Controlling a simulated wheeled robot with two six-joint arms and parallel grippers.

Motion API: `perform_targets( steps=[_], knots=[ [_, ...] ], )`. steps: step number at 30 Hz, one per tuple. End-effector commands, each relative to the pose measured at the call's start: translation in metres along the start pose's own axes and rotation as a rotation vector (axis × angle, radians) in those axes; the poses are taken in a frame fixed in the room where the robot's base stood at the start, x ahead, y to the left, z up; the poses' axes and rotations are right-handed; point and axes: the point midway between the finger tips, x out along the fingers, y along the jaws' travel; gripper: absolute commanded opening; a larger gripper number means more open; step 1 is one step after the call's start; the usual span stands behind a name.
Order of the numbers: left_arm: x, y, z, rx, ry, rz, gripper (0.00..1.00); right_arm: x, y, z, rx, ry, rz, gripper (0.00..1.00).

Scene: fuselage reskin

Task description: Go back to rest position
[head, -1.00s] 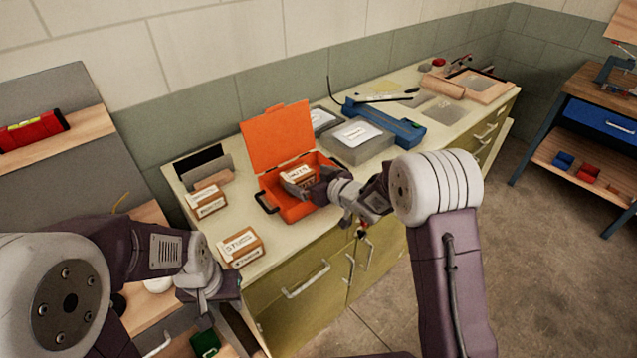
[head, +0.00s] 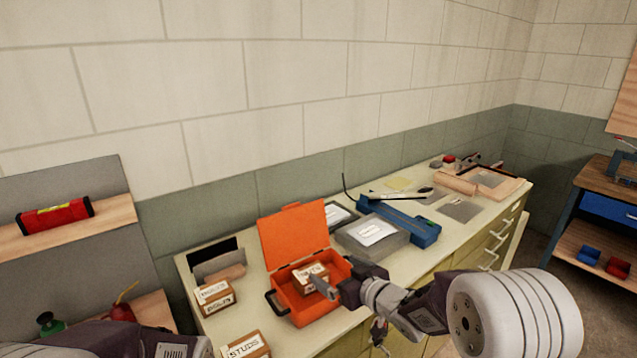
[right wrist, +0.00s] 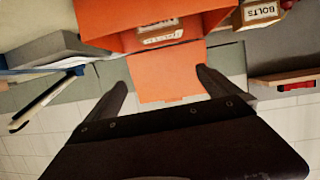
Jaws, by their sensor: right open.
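My right gripper (head: 328,290) is open at the front right of an orange case (head: 313,309) on the workbench. The case's lid (head: 293,234) stands open against the back. A small labelled cardboard box (head: 309,275) sits inside the case. In the right wrist view, my right gripper (right wrist: 162,82) has its fingers apart with nothing between them. That view is upside down and shows the orange case (right wrist: 111,17), the box inside (right wrist: 160,34) and the lid (right wrist: 165,78) beyond the fingers. Only part of my left arm shows at the bottom left; its gripper is out of view.
Labelled boxes stand left of the case: one (head: 216,296) behind, a studs box (head: 245,346) nearer. A grey case (head: 372,236) and blue tool (head: 408,229) lie to its right. A red level (head: 55,216) rests on a shelf at left.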

Motion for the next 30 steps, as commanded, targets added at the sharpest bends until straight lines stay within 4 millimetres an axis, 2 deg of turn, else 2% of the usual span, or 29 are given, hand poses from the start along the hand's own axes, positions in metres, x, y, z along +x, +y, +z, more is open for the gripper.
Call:
perform_targets(
  steps=[1, 2, 4, 6, 8, 9, 12, 15, 19, 30],
  knots=[
    [-0.007, 0.000, -0.001, 0.000, 0.000, 0.000, 0.36, -0.022, 0.013, -0.013, 0.030, -0.019, 0.075, 1.00],
    [-0.009, 0.000, -0.001, 0.000, 0.000, 0.000, 0.36, -0.036, 0.023, -0.005, 0.064, -0.074, 0.142, 1.00],
    [-0.011, 0.000, -0.001, 0.000, 0.000, 0.000, 0.36, -0.070, 0.040, 0.030, 0.145, -0.232, 0.269, 1.00],
    [-0.012, 0.000, -0.001, 0.000, 0.000, 0.000, 0.36, -0.105, 0.043, 0.072, 0.227, -0.402, 0.351, 1.00],
    [-0.012, 0.000, -0.001, 0.000, 0.000, 0.000, 0.36, -0.135, 0.035, 0.108, 0.299, -0.554, 0.391, 1.00],
    [-0.012, 0.000, -0.001, 0.000, 0.000, 0.000, 0.36, -0.154, 0.025, 0.130, 0.344, -0.651, 0.404, 1.00],
    [-0.012, 0.000, -0.001, 0.000, 0.000, 0.000, 0.36, -0.195, -0.004, 0.174, 0.441, -0.872, 0.399, 1.00],
    [-0.012, 0.000, -0.001, 0.000, 0.000, 0.000, 0.36, -0.223, -0.028, 0.197, 0.499, -1.023, 0.370, 1.00],
    [-0.012, 0.000, -0.001, 0.000, 0.000, 0.000, 0.36, -0.238, -0.041, 0.206, 0.508, -1.112, 0.338, 1.00],
    [-0.012, 0.000, -0.001, 0.000, 0.000, 0.000, 0.36, -0.238, -0.040, 0.206, 0.497, -1.114, 0.333, 1.00]
  ],
)
